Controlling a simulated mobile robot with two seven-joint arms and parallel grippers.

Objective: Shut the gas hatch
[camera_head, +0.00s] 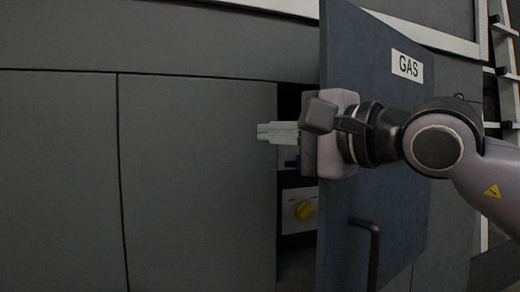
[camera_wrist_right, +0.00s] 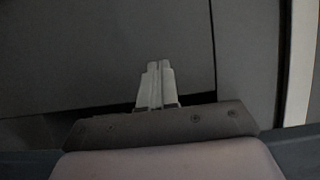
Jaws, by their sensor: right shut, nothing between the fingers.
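The gas hatch (camera_head: 385,220) is a dark blue-grey door with a white GAS label, standing open and swung outward in the head view. A black bar handle (camera_head: 373,250) is on its visible face, low down. Behind it a narrow dark opening shows a panel with a yellow knob (camera_head: 304,210). My right gripper (camera_head: 262,132) is in front of the opening, at the hatch's left side, fingers pointing left. Its fingers (camera_wrist_right: 158,70) are together and empty in the wrist view. Whether it touches the hatch cannot be told. My left gripper is not in view.
Flat grey panels (camera_head: 195,180) fill the left of the head view. A pale ladder-like frame (camera_head: 505,70) stands at the far right. A light trim strip (camera_head: 430,38) runs above the hatch.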

